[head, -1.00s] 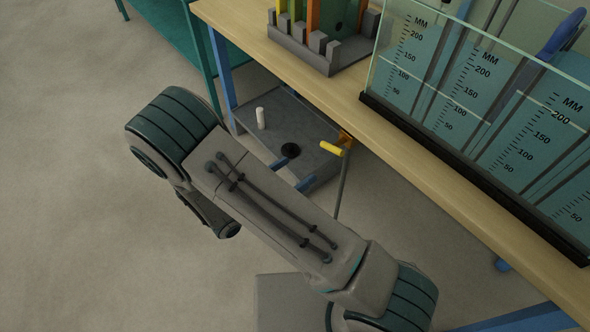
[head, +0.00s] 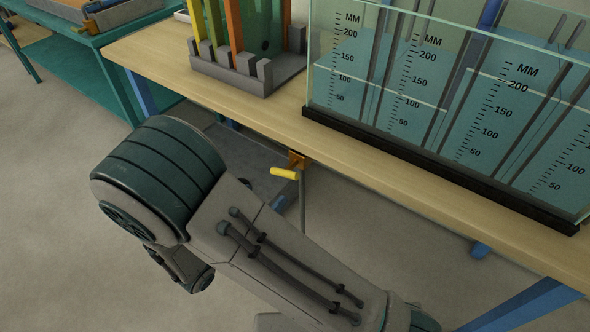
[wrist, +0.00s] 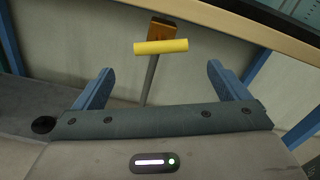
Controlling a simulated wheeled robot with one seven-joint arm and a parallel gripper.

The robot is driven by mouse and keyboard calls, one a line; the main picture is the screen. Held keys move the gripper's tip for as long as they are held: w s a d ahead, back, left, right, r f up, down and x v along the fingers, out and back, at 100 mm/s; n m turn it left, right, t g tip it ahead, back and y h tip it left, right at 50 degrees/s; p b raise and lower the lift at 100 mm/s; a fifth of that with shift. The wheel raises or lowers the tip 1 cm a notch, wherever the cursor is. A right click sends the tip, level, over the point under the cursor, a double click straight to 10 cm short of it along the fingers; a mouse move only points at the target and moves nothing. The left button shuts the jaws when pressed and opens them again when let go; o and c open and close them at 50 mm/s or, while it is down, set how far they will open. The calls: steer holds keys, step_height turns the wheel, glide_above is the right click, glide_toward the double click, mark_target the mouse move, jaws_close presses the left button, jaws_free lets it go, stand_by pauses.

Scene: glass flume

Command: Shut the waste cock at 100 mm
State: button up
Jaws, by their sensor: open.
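The waste cock's yellow handle (head: 284,173) sits on an orange bracket (head: 297,158) under the bench's front edge, with a thin grey pipe hanging below. In the wrist view the handle (wrist: 160,47) lies nearly level across the picture. My gripper (wrist: 160,70) is open and empty, its blue fingers either side of the handle's line. The handle shows beyond the fingertips, apart from them. In the head view my arm hides most of the gripper. The glass flume (head: 370,146) has several millimetre scales; a pale line crosses the two left ones just above 100. I cannot tell if it is the water level.
The wooden bench (head: 420,185) runs overhead of the cock, on blue legs (head: 520,304). A grey rack (head: 236,77) with coloured strips stands on it, left of the flume. A teal bench (head: 95,62) is at far left.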

mark_target(289, 166)
steer(key=b+x, duration=0.1)
steer(key=x, duration=1)
steer(key=shift+w+d, duration=0.25)
steer(key=shift+d, duration=0.1)
steer(key=c, duration=1)
